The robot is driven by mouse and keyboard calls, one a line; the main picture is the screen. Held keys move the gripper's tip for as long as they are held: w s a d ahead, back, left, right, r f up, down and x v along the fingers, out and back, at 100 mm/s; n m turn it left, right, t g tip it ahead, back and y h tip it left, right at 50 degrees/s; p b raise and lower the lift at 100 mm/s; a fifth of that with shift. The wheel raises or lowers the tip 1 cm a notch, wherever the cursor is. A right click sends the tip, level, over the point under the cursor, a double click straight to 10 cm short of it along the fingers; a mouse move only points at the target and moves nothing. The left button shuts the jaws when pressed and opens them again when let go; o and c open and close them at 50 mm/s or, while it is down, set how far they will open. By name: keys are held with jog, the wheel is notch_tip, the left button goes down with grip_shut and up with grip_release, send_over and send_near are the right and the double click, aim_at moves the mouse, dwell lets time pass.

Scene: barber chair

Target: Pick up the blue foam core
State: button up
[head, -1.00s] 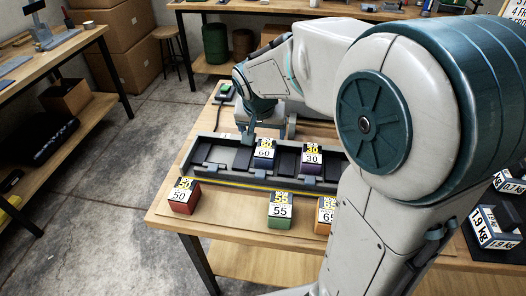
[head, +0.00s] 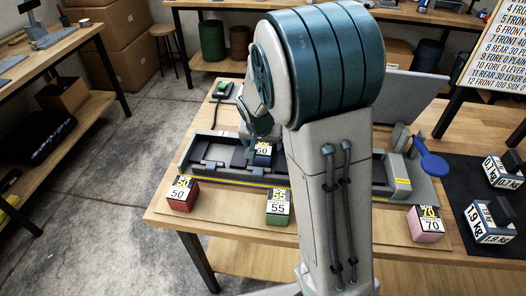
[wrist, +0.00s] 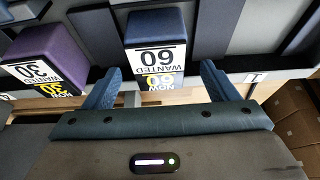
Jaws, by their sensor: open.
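The blue foam core (head: 263,160) is a small dark blue block with a white label reading 60. It stands in the long grey tray (head: 205,172) on the workbench, partly behind my arm in the head view. In the wrist view the blue core (wrist: 154,24) is upper middle, its labels upside down, in line with the gap between my fingers. My gripper (wrist: 160,82) is open, with one finger to each side of the label, and nothing is held. In the head view my gripper (head: 258,128) is just above and behind the core; contact cannot be told.
A purple core (wrist: 48,55) marked 30 sits beside the blue one. Red (head: 181,195), green (head: 278,207) and pink (head: 427,224) cores stand along the bench's front. Labelled weights (head: 490,222) lie on a black mat at right. A blue paddle-shaped part (head: 435,164) is at the tray's right end.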

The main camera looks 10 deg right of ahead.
aim_at(263, 145)
jog(key=shift+x, duration=1.65)
jog(key=shift+d, duration=0.1)
jog(key=c, duration=1.1)
jog(key=shift+r, duration=0.1)
